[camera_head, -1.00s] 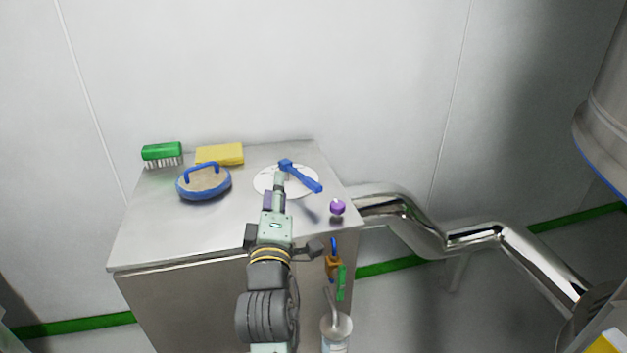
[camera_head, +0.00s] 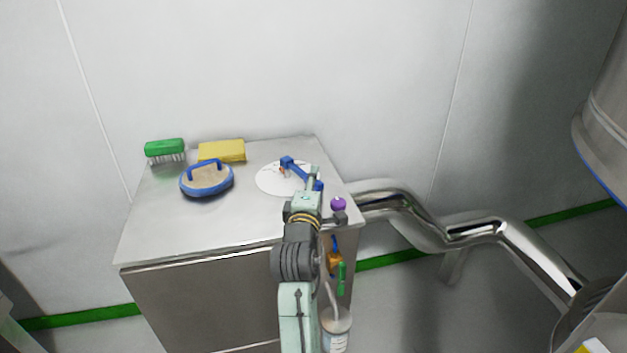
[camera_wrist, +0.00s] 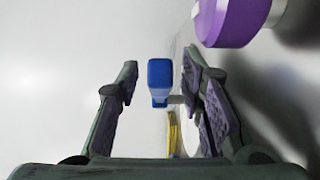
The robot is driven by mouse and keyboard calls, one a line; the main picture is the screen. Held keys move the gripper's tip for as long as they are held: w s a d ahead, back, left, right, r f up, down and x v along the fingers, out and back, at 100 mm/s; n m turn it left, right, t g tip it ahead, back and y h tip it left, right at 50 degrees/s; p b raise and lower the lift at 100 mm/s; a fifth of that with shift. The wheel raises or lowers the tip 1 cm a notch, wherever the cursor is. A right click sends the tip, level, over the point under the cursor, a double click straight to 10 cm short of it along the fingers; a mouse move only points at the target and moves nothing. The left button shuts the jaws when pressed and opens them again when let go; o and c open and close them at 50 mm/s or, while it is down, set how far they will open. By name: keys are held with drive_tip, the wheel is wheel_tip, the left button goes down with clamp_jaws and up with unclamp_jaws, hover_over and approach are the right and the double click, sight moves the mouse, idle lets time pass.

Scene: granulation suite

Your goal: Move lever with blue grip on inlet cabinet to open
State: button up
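The lever with the blue grip (camera_head: 298,170) is mounted on a white round plate (camera_head: 268,182) on top of the steel inlet cabinet (camera_head: 160,235). It points to the lower right in the head view. My gripper (camera_head: 313,178) is at the lever's free end, which it partly hides. In the wrist view my gripper (camera_wrist: 158,88) is open, with its fingers apart. The blue grip (camera_wrist: 159,78) shows between the fingers, nearer the right one. I cannot tell whether that finger touches it.
A purple knob (camera_head: 338,203) stands close to the right of my gripper; it is large in the wrist view (camera_wrist: 228,20). A blue-rimmed round lid (camera_head: 206,180), a green brush (camera_head: 165,148) and a yellow block (camera_head: 222,151) occupy the cabinet's left and back. A steel pipe (camera_head: 470,238) runs off right.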

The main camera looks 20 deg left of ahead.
drive_tip(key=shift+w, duration=0.15)
drive_tip(key=shift+c, duration=0.2)
clamp_jaws()
drive_tip(key=shift+a, duration=0.1)
idle(0.6)
